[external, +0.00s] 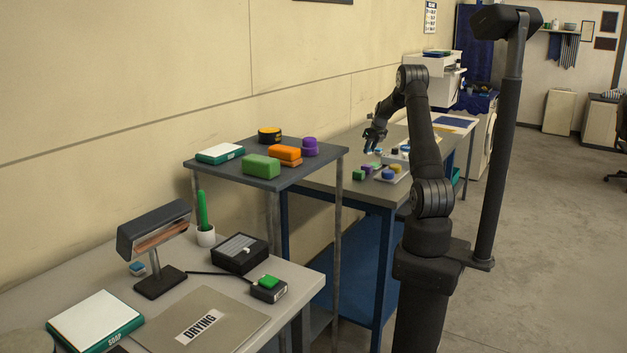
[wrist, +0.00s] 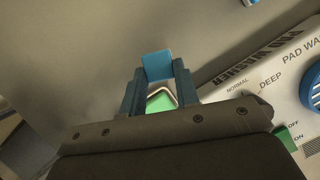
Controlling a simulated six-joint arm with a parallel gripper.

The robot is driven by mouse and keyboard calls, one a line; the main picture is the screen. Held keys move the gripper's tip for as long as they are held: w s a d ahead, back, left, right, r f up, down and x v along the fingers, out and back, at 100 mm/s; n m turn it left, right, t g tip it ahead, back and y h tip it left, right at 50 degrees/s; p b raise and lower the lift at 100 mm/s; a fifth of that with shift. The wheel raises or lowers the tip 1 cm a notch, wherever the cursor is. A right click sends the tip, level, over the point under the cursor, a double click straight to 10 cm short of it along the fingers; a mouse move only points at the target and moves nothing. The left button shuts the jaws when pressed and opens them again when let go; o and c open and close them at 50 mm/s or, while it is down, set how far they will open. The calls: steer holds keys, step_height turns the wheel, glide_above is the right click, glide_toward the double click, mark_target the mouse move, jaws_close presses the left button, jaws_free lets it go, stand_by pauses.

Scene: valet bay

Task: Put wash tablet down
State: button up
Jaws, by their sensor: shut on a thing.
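A small blue block, which I take for the wash tablet (wrist: 157,65), sits between my fingertips in the wrist view. My gripper (wrist: 158,78) is shut on it. In the external view my gripper (external: 375,147) points down above the far bench, left of the arm, with a small bluish patch at its tips. I cannot tell whether the tablet touches the bench top. A green piece with a pale edge (wrist: 162,101) shows between the fingers; whether it lies below the tablet is unclear.
The white pad washer panel (wrist: 283,75) with its blue knob (wrist: 313,92) lies right of my fingers. Small coloured blocks, one green (external: 358,175), stand near it on the bench. A shelf table (external: 230,170) holds orange and green blocks. Grey surface left of my fingers looks clear.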

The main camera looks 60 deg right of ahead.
steer(key=shift+f, duration=1.9)
steer(key=shift+f, duration=0.2)
steer(key=o, duration=0.9)
steer(key=shift+o, duration=0.2)
steer(key=shift+r, duration=0.1)
steer(key=v, duration=1.2)
